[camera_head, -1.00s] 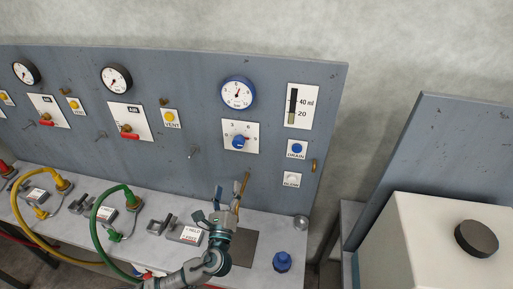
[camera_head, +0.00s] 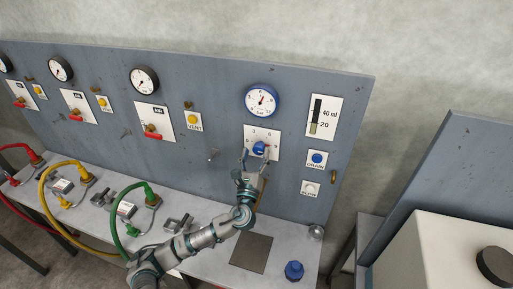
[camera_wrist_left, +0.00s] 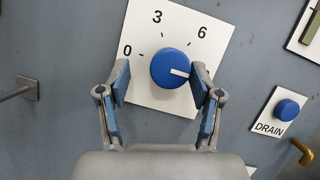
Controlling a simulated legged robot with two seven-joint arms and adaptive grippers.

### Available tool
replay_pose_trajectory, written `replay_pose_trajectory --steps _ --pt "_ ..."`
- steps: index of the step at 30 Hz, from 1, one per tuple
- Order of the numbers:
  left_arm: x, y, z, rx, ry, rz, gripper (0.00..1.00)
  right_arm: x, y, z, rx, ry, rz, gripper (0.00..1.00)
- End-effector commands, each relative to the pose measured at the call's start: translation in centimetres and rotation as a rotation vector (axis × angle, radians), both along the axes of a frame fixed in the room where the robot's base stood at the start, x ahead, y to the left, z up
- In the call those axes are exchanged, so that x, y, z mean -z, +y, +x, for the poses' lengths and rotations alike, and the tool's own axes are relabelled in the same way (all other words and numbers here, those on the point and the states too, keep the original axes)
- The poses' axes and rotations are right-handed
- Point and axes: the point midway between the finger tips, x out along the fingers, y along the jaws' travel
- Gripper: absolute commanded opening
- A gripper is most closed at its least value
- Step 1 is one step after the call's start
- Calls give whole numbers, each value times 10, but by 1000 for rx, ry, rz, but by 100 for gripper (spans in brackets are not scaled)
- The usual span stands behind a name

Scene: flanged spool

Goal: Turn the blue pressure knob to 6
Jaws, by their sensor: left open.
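The blue pressure knob (camera_head: 259,148) is on a white dial plate (camera_head: 275,136) on the grey panel, below a blue-rimmed gauge (camera_head: 262,100). In the left wrist view the knob (camera_wrist_left: 168,63) has a white pointer mark aimed right and slightly down, clockwise past the printed 6; 0 and 3 also show. My left gripper (camera_head: 254,158) is open just below and in front of the knob. In the left wrist view my left gripper (camera_wrist_left: 160,82) has a finger on either side of the knob's lower part, the right one closer. I cannot tell whether it touches. My right gripper is not in view.
A DRAIN button (camera_head: 317,158) and a level indicator (camera_head: 324,117) are to the right of the dial. A metal peg (camera_head: 213,155) sticks out to its left. A blue-capped item (camera_head: 294,270) and a dark square pad (camera_head: 251,253) are on the bench below.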

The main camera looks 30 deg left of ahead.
Motion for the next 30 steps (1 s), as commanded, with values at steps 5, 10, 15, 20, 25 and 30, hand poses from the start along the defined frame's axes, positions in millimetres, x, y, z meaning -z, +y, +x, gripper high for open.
replay_pose_trajectory --steps 5,10,15,20,25,30 --pt "-7 2 15 2 0 1 65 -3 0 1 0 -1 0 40" --pt "-8 5 18 2 0 -2 65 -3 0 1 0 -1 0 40" --pt "-7 7 18 1 0 -2 63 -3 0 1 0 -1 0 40" --pt "-7 7 18 1 0 -2 23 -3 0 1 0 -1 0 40" --pt "-7 8 18 -1 1 -3 5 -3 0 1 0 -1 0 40" --pt "-6 8 18 -2 -2 -17 5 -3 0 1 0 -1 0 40"
